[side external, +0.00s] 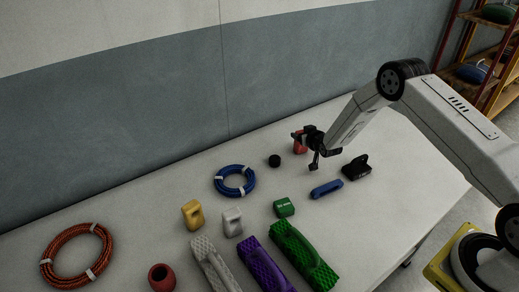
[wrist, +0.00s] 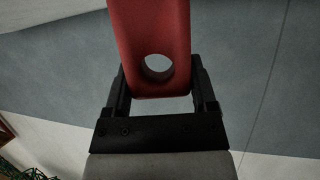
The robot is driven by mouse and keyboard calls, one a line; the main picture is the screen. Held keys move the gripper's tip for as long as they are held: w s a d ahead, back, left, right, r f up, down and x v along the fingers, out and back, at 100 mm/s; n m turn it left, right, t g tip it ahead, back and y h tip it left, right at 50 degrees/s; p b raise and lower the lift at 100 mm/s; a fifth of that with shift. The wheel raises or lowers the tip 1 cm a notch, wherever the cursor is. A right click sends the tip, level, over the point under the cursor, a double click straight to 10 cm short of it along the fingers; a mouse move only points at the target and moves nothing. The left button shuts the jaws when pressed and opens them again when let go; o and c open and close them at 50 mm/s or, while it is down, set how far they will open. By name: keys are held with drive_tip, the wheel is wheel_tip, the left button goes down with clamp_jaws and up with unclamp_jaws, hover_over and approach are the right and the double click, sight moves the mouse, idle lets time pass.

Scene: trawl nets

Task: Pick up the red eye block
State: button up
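The red eye block (side external: 300,147) stands at the back right of the white table, partly hidden by my gripper. In the wrist view the red eye block (wrist: 150,30) is large and close, with a round hole near its lower end. My gripper (side external: 307,149) is at the block with its fingers spread. In the wrist view the gripper (wrist: 160,92) has one dark finger on each side of the block. A small gap shows between the block and the nearer finger in the side view, so the fingers look open around it.
A black cylinder (side external: 274,160) is left of the gripper; a blue bar (side external: 327,189) and a black part (side external: 357,168) are right. A blue rope coil (side external: 219,184), yellow block (side external: 192,215), grey block (side external: 232,222) and green block (side external: 284,207) stand nearer the front. The wall is behind.

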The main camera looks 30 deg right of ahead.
drive_tip(key=shift+r, duration=0.2)
drive_tip(key=shift+r, duration=0.9)
drive_tip(key=s+a+r, duration=0.2)
drive_tip(key=s+r, duration=0.8)
drive_tip(key=s, duration=0.3)
drive_tip(key=shift+s+a+r, duration=0.25)
drive_tip(key=shift+s+r, duration=0.15)
drive_tip(key=shift+a, duration=0.1)
